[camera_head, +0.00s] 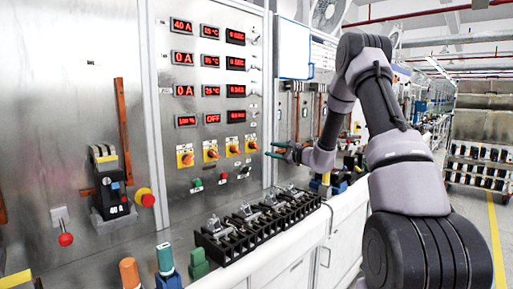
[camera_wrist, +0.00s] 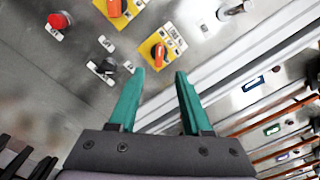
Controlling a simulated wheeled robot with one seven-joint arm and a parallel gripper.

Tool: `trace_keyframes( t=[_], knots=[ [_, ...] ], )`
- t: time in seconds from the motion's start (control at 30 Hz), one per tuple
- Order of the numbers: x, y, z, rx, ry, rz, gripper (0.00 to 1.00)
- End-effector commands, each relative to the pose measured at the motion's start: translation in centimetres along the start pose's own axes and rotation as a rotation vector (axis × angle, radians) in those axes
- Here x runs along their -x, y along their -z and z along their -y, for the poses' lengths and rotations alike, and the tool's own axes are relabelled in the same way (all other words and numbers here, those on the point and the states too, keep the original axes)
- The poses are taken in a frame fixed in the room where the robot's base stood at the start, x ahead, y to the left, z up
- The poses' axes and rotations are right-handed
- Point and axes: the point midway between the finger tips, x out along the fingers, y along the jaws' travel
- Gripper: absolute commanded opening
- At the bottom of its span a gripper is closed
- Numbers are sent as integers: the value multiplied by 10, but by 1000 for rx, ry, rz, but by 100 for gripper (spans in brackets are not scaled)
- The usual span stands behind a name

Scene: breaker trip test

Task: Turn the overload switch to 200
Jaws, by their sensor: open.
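A row of several rotary switches with orange-red knobs on yellow plates runs along the steel panel, from a left one (camera_head: 185,156) to a right one (camera_head: 251,144). I cannot read which is the overload switch or its 200 mark. In the wrist view, one orange knob (camera_wrist: 158,54) lies just beyond my fingertips, and a second (camera_wrist: 115,8) is at the top edge. My gripper (camera_head: 272,150) is just right of the rightmost switch. Its teal fingers (camera_wrist: 160,80) are apart, with nothing between them, and do not visibly touch a knob.
Red digital displays (camera_head: 211,61) sit above the switches. Below them are a green button (camera_head: 197,183), a red button (camera_wrist: 60,20) and a black knob (camera_wrist: 108,66). Black terminal blocks (camera_head: 258,226) with metal clamps stand on the white bench beneath. A panel edge lies right of the switches.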

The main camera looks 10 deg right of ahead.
Motion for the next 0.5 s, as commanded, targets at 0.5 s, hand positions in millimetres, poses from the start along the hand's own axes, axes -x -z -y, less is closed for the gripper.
trace_keyframes(
  t=[0.5],
  knots=[
    [-86,-2,-1,0,-3,2,49]
  ],
)
